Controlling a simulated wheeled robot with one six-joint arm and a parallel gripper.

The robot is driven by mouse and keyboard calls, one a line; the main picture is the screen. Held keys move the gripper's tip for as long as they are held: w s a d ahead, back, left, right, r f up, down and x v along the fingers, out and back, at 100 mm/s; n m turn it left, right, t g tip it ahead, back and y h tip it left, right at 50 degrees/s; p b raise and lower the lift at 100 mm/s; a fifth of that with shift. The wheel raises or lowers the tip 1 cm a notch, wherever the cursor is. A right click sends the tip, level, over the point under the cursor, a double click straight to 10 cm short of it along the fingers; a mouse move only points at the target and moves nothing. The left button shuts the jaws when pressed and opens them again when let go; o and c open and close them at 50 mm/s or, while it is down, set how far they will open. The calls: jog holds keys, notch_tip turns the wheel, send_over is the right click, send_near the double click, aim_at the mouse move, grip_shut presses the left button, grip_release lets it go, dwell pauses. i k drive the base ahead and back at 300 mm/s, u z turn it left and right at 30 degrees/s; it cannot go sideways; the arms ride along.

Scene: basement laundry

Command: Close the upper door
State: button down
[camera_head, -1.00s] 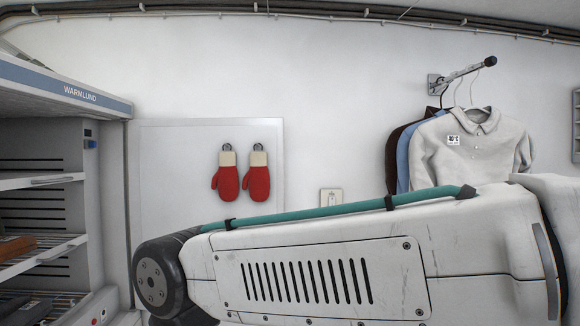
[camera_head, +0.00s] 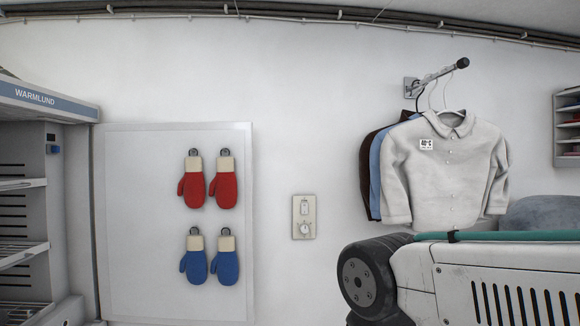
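The upper door looks to be the pale flat panel (camera_head: 130,230) standing open to the right of the white cabinet marked WARMLUND (camera_head: 80,108). Its left edge is by the cabinet's right side. Red mittens (camera_head: 224,190) and blue mittens (camera_head: 226,268) hang on hooks on its face. The cabinet's front is open, with shelves showing inside. My gripper is not in view; only a thick white link of my arm with a dark round joint shows at the lower right, well apart from the door. No lower door can be made out.
A wall switch box with a dial (camera_head: 304,217) is right of the door. Shirts (camera_head: 447,165) hang from a wall rod (camera_head: 437,76) above my arm. A small shelf unit (camera_head: 567,128) is at the right edge.

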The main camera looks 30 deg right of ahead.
aim_at(143, 226)
jog(key=z, duration=0.6)
jog(key=i, duration=1)
jog(key=u, duration=0.4)
